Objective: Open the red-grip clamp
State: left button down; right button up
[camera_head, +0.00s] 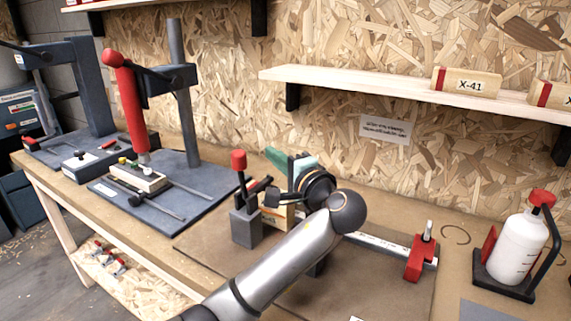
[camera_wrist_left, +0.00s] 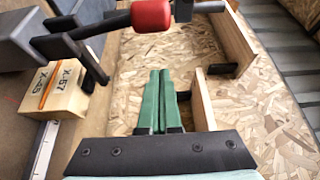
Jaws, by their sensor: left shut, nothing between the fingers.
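The red-grip clamp (camera_head: 245,222) is a dark grey block with a lever that stands about upright in the head view and ends in a red grip (camera_head: 238,160). In the wrist view the red grip (camera_wrist_left: 151,15) is at the top, and its dark arm reaches over a wooden block (camera_wrist_left: 52,90) marked X-57 and X-65. My left gripper (camera_head: 281,160) has green fingers and is just right of the clamp in the head view. In the wrist view its fingers (camera_wrist_left: 160,75) are shut together, empty and apart from the red grip. My right gripper is not in view.
A bar clamp with a red sliding jaw (camera_head: 420,258) lies right of my arm. A white bottle (camera_head: 520,247) stands farther right. A press with a long red handle (camera_head: 128,95) stands at left. A shelf (camera_head: 400,88) runs along the chipboard wall behind.

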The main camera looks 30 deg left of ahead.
pick_arm(q)
jog(key=shift+s+a+p, duration=0.3)
jog(key=shift+s+a, duration=1)
jog(key=shift+a, duration=0.25)
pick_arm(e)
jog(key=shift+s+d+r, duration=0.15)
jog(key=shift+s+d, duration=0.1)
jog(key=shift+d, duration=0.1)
pick_arm(q)
jog(key=shift+a+f, duration=0.1)
jog(key=shift+f, duration=0.05)
